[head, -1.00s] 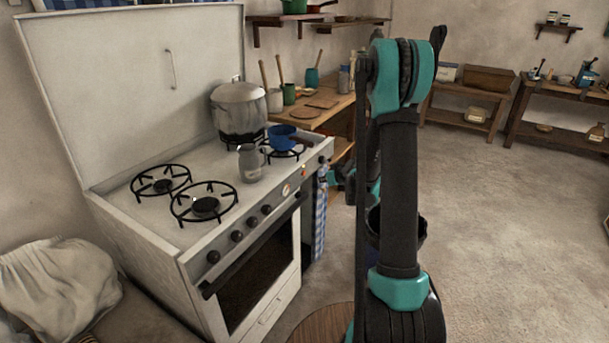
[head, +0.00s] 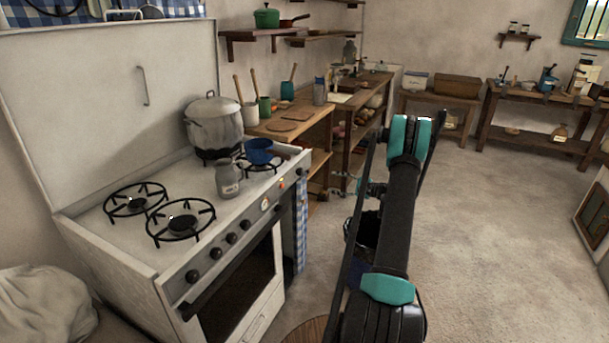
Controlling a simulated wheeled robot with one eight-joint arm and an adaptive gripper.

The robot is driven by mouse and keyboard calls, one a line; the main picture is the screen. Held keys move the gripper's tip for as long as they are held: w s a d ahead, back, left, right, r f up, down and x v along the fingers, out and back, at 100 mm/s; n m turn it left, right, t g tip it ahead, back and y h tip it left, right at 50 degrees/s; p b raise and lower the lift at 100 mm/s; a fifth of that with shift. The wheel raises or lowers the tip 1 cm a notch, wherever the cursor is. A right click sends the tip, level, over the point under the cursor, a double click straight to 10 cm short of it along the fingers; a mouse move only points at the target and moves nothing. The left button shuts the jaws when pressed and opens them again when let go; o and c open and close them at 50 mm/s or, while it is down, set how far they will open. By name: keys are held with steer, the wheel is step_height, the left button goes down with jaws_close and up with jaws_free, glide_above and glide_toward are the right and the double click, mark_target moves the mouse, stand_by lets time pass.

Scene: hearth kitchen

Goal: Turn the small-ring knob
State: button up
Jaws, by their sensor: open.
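The white stove (head: 130,262) stands at the left with its lid raised. Several dark knobs sit in a row on its front panel, from a near knob (head: 192,276) to a far knob (head: 246,225). Their markings are too small to read, so I cannot tell which one is the small-ring knob. My gripper (head: 338,185) shows small beyond my arm, to the right of the stove and apart from the knobs. Its thin teal fingers look spread and empty. My arm hides part of it.
An oven handle (head: 215,290) runs below the knobs. A wooden counter (head: 318,128) stands behind. The floor at right (head: 490,240) is clear.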

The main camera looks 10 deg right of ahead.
mark_target(302, 172)
steer(key=shift+m+y, duration=0.4)
steer(key=shift+m, duration=0.2)
steer(key=x, duration=1.5)
steer(key=shift+w+d+r, duration=0.1)
steer(key=shift+w+r, duration=0.15)
steer(key=shift+w, duration=0.25)
steer(key=shift+c, duration=0.5)
steer(key=c, duration=1.1)
steer(key=shift+o, duration=0.2)
